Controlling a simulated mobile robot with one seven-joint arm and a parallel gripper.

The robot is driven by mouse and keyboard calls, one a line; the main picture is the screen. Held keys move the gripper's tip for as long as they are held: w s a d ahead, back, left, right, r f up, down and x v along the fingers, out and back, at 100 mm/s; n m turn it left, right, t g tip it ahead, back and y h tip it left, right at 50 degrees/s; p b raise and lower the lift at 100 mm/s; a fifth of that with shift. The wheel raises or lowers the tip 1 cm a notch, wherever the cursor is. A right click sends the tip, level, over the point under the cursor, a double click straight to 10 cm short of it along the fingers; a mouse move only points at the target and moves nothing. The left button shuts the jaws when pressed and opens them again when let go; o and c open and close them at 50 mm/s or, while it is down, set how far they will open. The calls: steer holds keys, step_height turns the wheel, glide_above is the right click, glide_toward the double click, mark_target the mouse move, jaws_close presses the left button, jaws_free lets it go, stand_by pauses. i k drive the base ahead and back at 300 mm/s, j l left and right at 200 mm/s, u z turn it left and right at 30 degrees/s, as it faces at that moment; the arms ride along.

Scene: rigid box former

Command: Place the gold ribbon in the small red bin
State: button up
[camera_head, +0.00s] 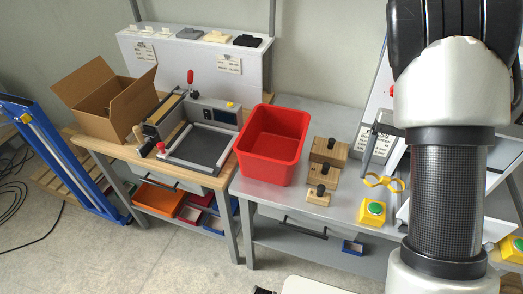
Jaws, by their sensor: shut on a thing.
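A gold-yellow double-looped item (383,182), which may be the gold ribbon, is at the right of the grey table, left of my forearm. I cannot tell whether it lies flat or stands off the surface. A large open red bin (272,145) stands upright on the grey table near its left end; the part of its inside that shows looks empty. A smaller red bin (192,213) is partly visible on the lower shelf under the wooden bench. My arm comes down on the right side of the view, and my gripper is out of the picture.
Wooden blocks with black knobs (323,170) stand right of the red bin. A green-button yellow box (372,211) sits at the front edge. A press-like fixture (206,139) and open cardboard box (108,97) occupy the wooden bench.

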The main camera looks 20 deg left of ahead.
mark_target(273, 156)
steer(key=i+j, duration=0.1)
steer(key=j, duration=0.5)
steer(key=i+j, duration=0.1)
steer(key=j, duration=0.45)
steer(key=i+j, duration=0.1)
steer(key=j, duration=0.5)
